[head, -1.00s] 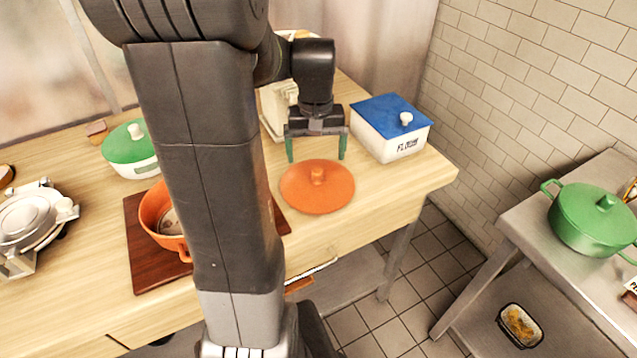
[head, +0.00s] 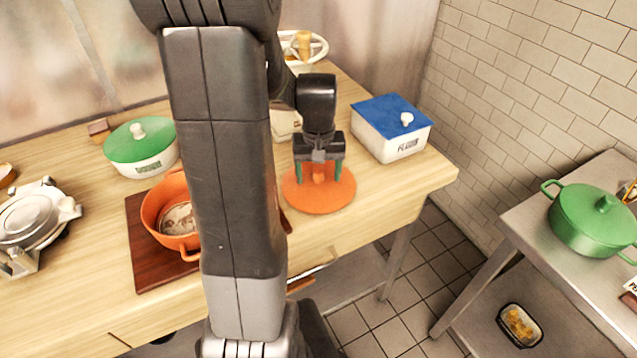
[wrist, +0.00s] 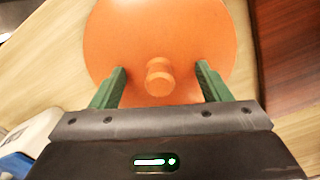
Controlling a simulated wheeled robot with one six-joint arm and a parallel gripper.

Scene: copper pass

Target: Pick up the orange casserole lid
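The orange casserole lid (head: 322,200) lies flat on the wooden table, its round knob facing up. In the wrist view the lid (wrist: 160,32) fills the upper middle, with its knob (wrist: 159,77) between my two green fingers. My gripper (head: 320,175) is over the lid, fingers pointing down on either side of the knob. My gripper (wrist: 160,82) is open, with a clear gap between each finger and the knob. The orange casserole pot (head: 172,208) stands uncovered on a dark red-brown board (head: 150,270) to the left, partly hidden by my arm.
A white flour box with a blue lid (head: 392,128) stands right of the lid. A green-lidded white bowl (head: 141,148) and a metal waffle-iron-like device (head: 28,220) are at the left. A green pot (head: 590,222) stands on a separate metal table at right.

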